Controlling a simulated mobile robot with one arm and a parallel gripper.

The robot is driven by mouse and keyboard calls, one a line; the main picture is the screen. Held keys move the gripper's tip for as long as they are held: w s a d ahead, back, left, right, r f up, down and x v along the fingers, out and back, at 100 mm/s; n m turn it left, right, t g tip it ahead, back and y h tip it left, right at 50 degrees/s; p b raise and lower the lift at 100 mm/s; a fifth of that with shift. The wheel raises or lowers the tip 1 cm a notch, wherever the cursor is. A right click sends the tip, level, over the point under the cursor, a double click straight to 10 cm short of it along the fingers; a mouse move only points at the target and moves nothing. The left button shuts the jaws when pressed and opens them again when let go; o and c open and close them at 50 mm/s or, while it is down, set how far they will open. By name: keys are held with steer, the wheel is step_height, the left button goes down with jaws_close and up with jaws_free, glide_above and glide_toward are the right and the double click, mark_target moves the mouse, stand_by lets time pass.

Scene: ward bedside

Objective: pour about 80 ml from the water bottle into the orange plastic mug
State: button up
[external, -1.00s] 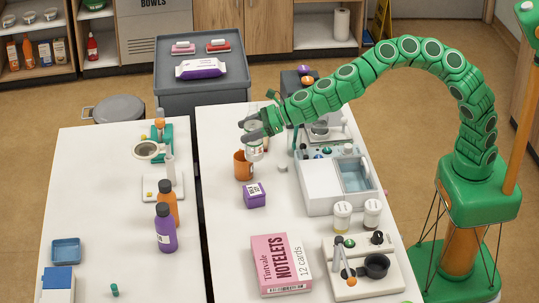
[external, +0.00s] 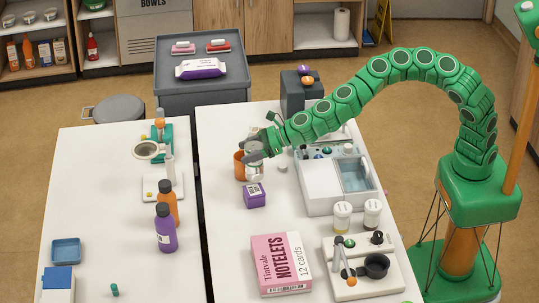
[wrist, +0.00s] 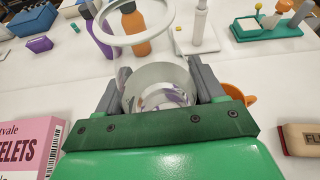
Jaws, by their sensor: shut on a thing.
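The water bottle (external: 256,168) is clear and roughly upright in my gripper (external: 262,147), on the right table. In the wrist view the clear bottle (wrist: 158,75) sits between both fingers of my gripper (wrist: 160,90), its round open rim toward the top of the picture. The orange plastic mug (external: 239,166) stands just left of the bottle in the external view, partly covered by it. In the wrist view only part of the mug (wrist: 240,96) shows behind the right finger. I cannot tell whether the bottle touches the mug or the table. The mug's inside is hidden.
A small purple box (external: 254,195) stands just in front of the mug. A pink notelets box (external: 281,264) lies nearer the camera. A white and grey appliance (external: 322,188) stands to the right. A purple bottle (external: 165,232) is on the left table.

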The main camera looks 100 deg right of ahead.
mark_target(249, 168)
steer(key=shift+d+r+m, duration=0.1)
steer(key=shift+m, duration=0.2)
